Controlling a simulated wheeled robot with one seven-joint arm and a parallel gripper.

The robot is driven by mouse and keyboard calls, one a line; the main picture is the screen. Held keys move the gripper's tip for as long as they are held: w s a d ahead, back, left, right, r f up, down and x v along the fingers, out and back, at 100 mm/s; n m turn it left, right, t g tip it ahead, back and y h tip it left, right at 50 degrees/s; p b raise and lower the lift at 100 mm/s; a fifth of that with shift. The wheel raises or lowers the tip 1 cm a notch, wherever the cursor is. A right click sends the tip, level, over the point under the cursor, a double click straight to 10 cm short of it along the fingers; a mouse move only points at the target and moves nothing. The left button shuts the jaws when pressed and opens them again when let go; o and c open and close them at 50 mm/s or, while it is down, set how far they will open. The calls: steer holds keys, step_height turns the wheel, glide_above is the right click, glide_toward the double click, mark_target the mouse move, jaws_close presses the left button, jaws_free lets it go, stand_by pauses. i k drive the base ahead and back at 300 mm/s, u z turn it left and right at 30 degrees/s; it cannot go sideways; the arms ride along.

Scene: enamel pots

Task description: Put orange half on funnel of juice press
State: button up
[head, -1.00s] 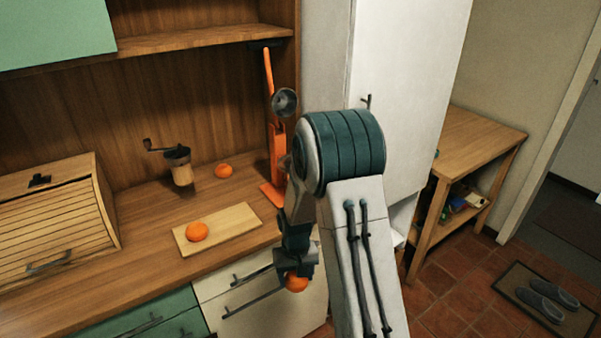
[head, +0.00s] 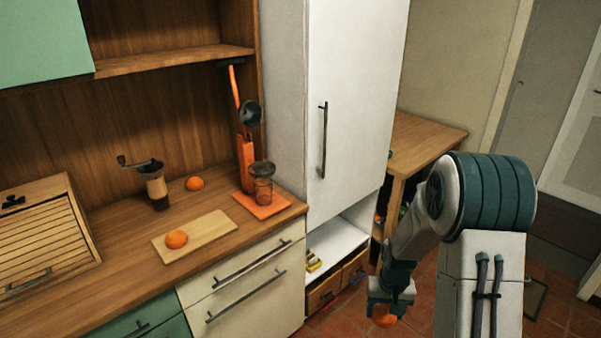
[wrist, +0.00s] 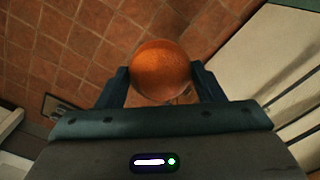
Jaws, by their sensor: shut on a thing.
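My gripper (head: 385,308) is shut on an orange half (head: 384,321), low over the tiled floor and right of the counter. The wrist view shows the orange half (wrist: 161,71) between the two fingers, its rounded skin toward the camera. The orange juice press (head: 246,150) stands at the right end of the counter with its lever raised. Its dark press cup (head: 250,113) hangs above the funnel (head: 263,170), which sits on a clear vessel over the orange base (head: 262,205). My gripper is well apart from the press.
A cutting board (head: 205,232) holds another orange piece (head: 176,239). One more orange (head: 195,183) lies behind it, beside a coffee grinder (head: 155,185). A bread box (head: 45,235) is at left. A tall white cabinet (head: 350,90) stands right of the press, with an open lower shelf (head: 335,245).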

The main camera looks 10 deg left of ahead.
mark_target(262, 168)
steer(key=z, duration=0.15)
steer(key=i, duration=0.95)
steer(key=u, duration=0.65)
